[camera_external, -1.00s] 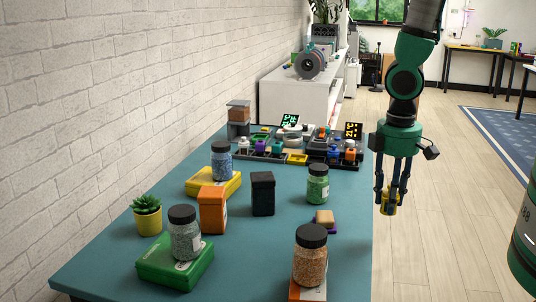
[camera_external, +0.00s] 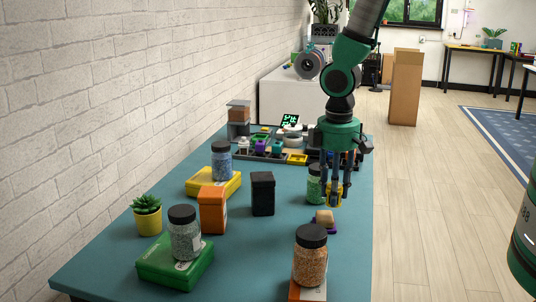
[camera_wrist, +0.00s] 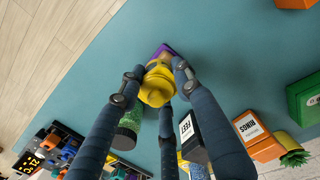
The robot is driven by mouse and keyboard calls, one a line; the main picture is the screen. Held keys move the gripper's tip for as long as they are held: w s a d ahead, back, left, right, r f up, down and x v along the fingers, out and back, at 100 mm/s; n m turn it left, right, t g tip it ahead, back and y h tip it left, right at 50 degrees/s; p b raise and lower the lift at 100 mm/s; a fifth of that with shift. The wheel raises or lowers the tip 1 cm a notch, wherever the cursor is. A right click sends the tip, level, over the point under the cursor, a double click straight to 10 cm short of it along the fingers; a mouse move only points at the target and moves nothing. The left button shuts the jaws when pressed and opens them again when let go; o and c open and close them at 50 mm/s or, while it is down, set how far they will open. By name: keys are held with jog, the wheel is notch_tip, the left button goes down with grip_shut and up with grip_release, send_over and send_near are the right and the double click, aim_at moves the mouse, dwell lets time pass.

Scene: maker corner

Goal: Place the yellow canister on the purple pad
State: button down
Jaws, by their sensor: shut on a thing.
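The yellow canister (camera_external: 334,197) is held between the fingers of my gripper (camera_external: 335,184), above the right side of the teal table. In the wrist view the yellow canister (camera_wrist: 157,90) is between my gripper's fingers (camera_wrist: 155,78). The purple pad (camera_external: 316,227) lies on the table just below and slightly nearer the camera, with a tan block (camera_external: 325,216) on it. In the wrist view a corner of the purple pad (camera_wrist: 164,49) shows beyond the canister, which hides most of it.
A green-filled jar (camera_external: 314,186) stands close beside my gripper on the left. A black box (camera_external: 263,194) and an orange box (camera_external: 213,210) stand further left. An orange-filled jar (camera_external: 310,262) stands in front. Bare table (camera_external: 265,245) lies left of that jar.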

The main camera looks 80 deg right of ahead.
jog(key=shift+w+d, duration=0.25)
jog(key=shift+w, duration=0.75)
jog(key=shift+f, duration=0.1)
jog(key=shift+f, duration=1.75)
jog(key=shift+f, duration=0.1)
jog(key=c, duration=1.2)
grip_release()
jog(key=shift+r, duration=0.2)
jog(key=shift+a+r, duration=0.15)
jog(key=shift+r, duration=5.8)
